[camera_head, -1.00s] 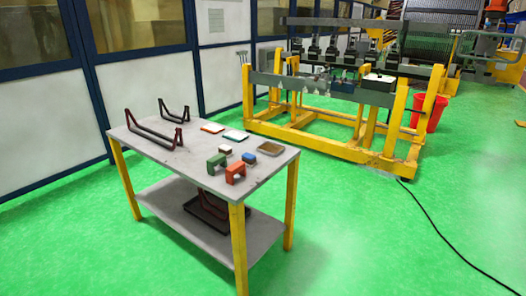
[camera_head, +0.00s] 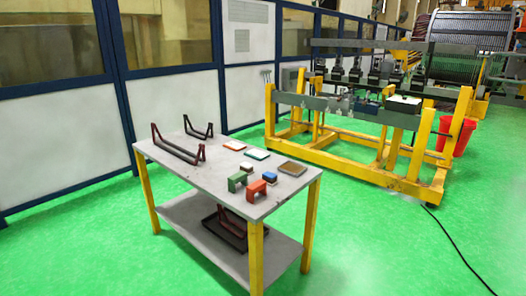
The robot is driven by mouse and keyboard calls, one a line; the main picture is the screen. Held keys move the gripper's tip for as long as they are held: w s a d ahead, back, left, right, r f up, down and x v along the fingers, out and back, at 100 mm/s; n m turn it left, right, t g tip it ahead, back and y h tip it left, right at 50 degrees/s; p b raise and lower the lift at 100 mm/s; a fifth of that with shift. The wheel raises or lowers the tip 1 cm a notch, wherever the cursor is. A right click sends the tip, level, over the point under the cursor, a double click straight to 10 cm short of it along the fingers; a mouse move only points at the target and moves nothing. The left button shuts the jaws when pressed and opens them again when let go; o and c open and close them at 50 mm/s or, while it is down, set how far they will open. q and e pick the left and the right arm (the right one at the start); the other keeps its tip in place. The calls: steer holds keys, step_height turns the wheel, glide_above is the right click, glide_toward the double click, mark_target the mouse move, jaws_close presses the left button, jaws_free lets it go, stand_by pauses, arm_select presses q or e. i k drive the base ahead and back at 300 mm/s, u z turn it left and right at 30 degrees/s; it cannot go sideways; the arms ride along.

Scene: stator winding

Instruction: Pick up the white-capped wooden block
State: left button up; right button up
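The white-capped wooden block (camera_head: 246,166) is small and sits on the grey table top (camera_head: 215,179). It lies just behind the green arch-shaped block (camera_head: 237,182) and left of a small blue-topped block (camera_head: 269,177). An orange arch-shaped block (camera_head: 257,189) stands in front of the blue-topped one. Neither of my grippers shows in the head view.
A yellow frame machine (camera_head: 370,165) stands behind. Green floor is open at front and right.

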mark_target(247, 167)
steer(key=u, duration=1)
steer(key=k, duration=1.3)
steer(key=u, duration=0.85)
steer(key=i, duration=1.35)
steer(key=z, duration=0.45)
steer(key=i, duration=1.55)
steer(key=z, duration=0.7)
steer(key=i, duration=1.1)
steer(key=z, duration=1.75)
steer(key=i, duration=1)
steer(key=z, duration=0.95)
